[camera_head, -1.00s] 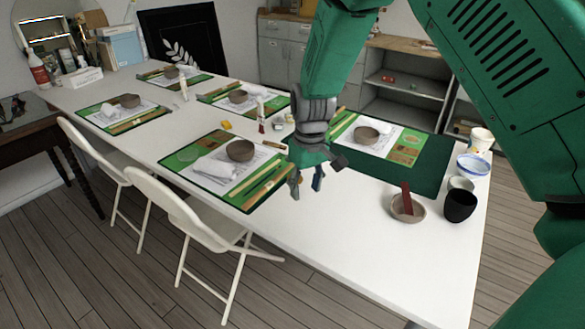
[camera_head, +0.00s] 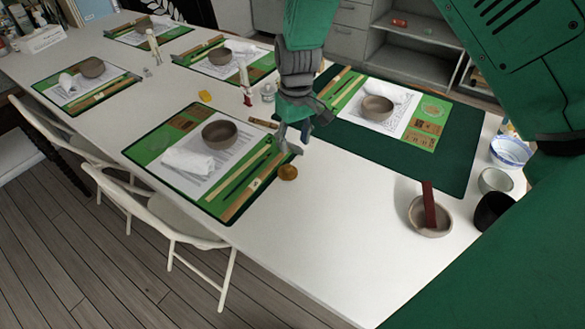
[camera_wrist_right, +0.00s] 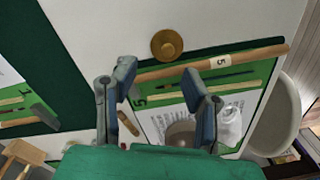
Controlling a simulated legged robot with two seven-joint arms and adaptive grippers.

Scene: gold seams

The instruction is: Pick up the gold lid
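The gold lid (camera_head: 288,172) is a small round disc on the white table, beside the near right corner of a green place mat. In the right wrist view the gold lid (camera_wrist_right: 167,43) shows a raised knob in its middle and lies beyond the fingertips. My right gripper (camera_head: 293,138) points down just behind the lid in the head view, apart from it. In the wrist view the right gripper (camera_wrist_right: 160,82) has its two fingers spread with nothing between them. My left gripper is not in view.
The near mat (camera_head: 158,140) holds a bowl (camera_head: 219,134), a white cloth (camera_head: 188,161) and wooden sticks. A dark green mat (camera_head: 458,173) lies to the right. A saucer (camera_head: 430,216) with a dark red stick and several bowls stand further right. The front table stretch is clear.

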